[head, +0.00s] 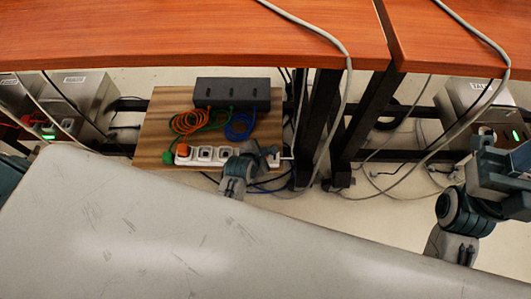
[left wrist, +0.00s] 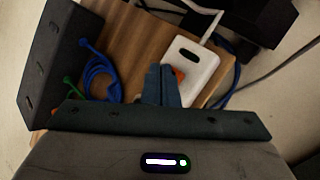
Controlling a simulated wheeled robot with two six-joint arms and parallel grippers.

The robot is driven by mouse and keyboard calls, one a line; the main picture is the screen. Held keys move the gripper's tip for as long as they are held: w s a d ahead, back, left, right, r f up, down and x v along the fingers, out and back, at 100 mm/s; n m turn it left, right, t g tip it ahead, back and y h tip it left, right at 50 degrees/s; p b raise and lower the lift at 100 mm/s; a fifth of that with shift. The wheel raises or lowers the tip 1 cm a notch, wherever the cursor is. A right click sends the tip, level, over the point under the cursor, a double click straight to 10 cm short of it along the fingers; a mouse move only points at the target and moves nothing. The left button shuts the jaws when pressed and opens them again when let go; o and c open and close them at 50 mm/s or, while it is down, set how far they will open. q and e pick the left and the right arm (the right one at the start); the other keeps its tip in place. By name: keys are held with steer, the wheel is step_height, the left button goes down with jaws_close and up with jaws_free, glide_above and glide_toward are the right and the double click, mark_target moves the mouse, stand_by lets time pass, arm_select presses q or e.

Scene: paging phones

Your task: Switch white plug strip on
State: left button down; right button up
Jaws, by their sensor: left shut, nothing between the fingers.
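The white plug strip (head: 205,154) lies along the front of a wooden board, with an orange plug (head: 184,150) and several sockets. My left gripper (head: 270,151) is over its right part and hides some of it. In the left wrist view, my left gripper (left wrist: 162,84) is shut and empty. Its fingertips are beside the orange-red switch (left wrist: 179,75) at the end of the white strip (left wrist: 199,62) and partly cover it. I cannot tell whether they touch it or which way it is set. My right arm is at the right edge; its fingers are unclear.
A black box (head: 232,92) with orange, green and blue cables stands on the wooden board (head: 156,130). The orange-brown desk (head: 180,35) overhangs behind. Black desk legs (head: 318,125) and loose cables are right of the strip. A grey surface (head: 130,220) fills the foreground.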

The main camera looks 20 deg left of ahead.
arm_select(q)
steer(key=shift+f, duration=0.1)
steer(key=shift+f, duration=0.5)
stand_by(0.4)
steer(key=shift+r, duration=0.1)
steer(key=shift+r+p, duration=0.65)
steer(key=shift+p, duration=0.55)
steer(key=shift+f, duration=0.1)
